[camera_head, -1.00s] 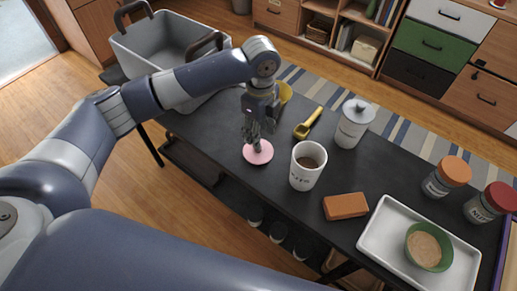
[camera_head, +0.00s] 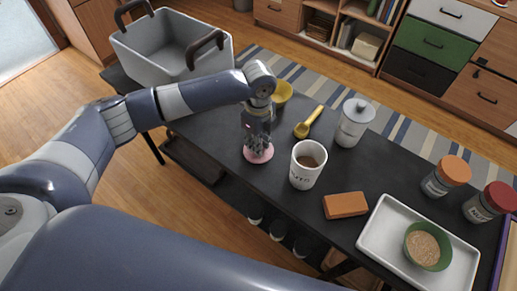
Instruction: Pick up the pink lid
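The pink lid (camera_head: 259,156) is a small flat disc lying on the dark table, left of the white canister with brown contents (camera_head: 307,166). My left gripper (camera_head: 257,145) points down right over the lid, with its fingertips at the lid's top. The fingers hide the lid's middle, so I cannot tell whether they are open or closed on it. My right gripper is not in view.
On the black table (camera_head: 285,213) are a yellow scoop (camera_head: 309,122), a yellow bowl (camera_head: 282,93), a lidded white jar (camera_head: 354,123), an orange brick (camera_head: 345,205), a white tray (camera_head: 382,238) with a green bowl (camera_head: 427,246), and two spice jars. A grey basket (camera_head: 150,62) stands at the left end.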

